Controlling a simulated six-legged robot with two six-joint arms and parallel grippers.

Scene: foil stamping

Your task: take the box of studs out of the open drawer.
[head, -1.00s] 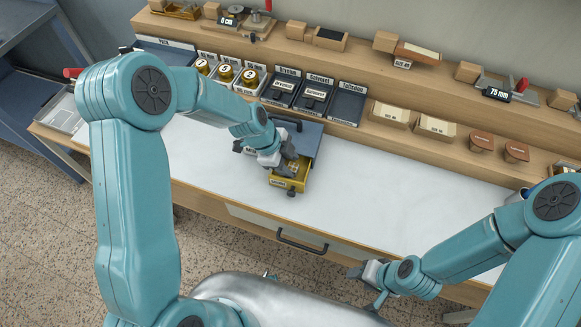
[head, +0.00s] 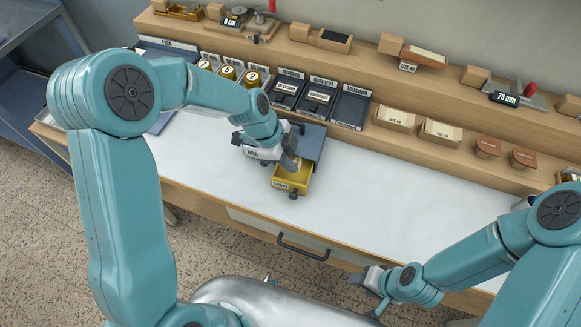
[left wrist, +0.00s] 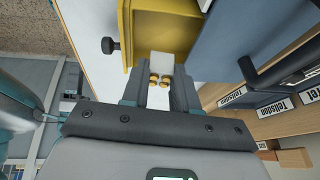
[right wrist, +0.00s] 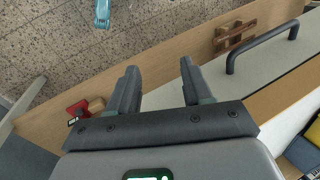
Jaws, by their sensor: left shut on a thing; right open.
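The box of studs (left wrist: 161,65), with a pale lid or card and several gold studs, is between the fingers of my left gripper (left wrist: 160,92) in the left wrist view. My left gripper (head: 290,166) is shut on it, over the open yellow drawer (head: 297,183). The drawer also shows behind the box in the left wrist view (left wrist: 165,15). The fingers hide most of the box in the head view, and how far it stands above the drawer floor is hard to tell. My right gripper (head: 366,278) is open and empty in front of the bench; its spread fingers show in the right wrist view (right wrist: 157,82).
The drawer slides from a small blue-grey cabinet (head: 312,140) on the white bench top (head: 390,200). Black trays (head: 318,99) and cartons (head: 395,118) line the back. The bench top right of the drawer is clear. A dark handle (head: 303,246) sticks out at the front.

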